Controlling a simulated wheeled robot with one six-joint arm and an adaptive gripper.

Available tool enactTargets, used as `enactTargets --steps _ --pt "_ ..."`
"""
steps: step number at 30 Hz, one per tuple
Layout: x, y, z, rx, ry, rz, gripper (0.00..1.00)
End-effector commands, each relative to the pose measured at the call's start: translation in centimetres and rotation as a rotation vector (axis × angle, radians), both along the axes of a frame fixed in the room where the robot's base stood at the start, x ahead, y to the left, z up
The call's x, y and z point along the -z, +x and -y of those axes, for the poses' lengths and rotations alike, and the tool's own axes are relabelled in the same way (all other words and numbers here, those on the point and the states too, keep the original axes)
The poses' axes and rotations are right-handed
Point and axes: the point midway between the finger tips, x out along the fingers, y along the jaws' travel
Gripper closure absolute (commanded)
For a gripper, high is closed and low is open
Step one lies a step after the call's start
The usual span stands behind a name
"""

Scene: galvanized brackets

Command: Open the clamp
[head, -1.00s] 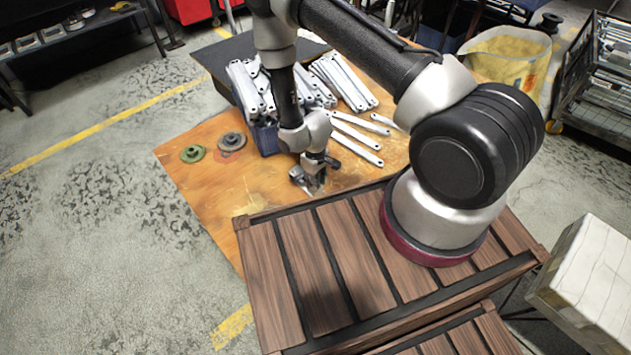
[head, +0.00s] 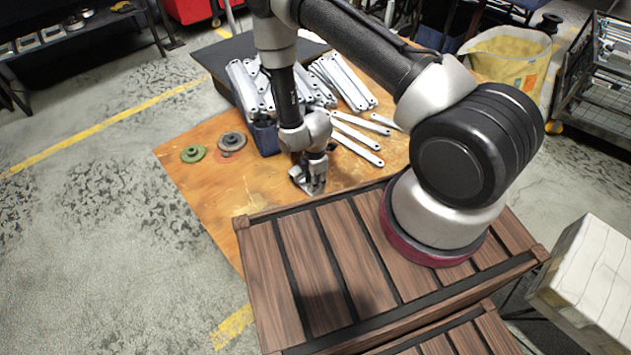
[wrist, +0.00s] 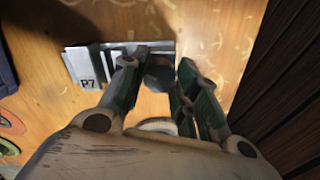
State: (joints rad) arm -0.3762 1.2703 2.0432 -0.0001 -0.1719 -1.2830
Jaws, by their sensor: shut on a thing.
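My gripper (head: 311,184) points down at the orange table near the edge of the slatted wooden crate top. In the wrist view, its two green-sided fingers (wrist: 160,82) are closed around a dark grey rounded piece (wrist: 159,70), which seems to be part of the clamp. In the head view, the clamp is not clear beneath the gripper.
A blue bin (head: 265,137) holding galvanized brackets (head: 246,85) stands behind my gripper. Loose brackets (head: 356,146) lie to its right. A green disc (head: 193,153) and a grey disc (head: 232,141) lie to the left. The slatted crate (head: 313,262) is close in front.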

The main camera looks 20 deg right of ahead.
Motion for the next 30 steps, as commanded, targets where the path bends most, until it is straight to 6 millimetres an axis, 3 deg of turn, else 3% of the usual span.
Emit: enactTargets --steps 6,15,16,19,30 --pt "0.00 0.00 0.00 -0.347 0.000 0.000 0.93" --pt "0.00 0.00 0.00 -0.420 0.000 0.000 0.93" --pt "0.00 0.00 0.00 -0.420 0.000 0.000 0.68" --pt "0.00 0.00 0.00 -0.419 0.000 0.000 0.51" --pt "0.00 0.00 0.00 -0.418 0.000 0.000 0.51"
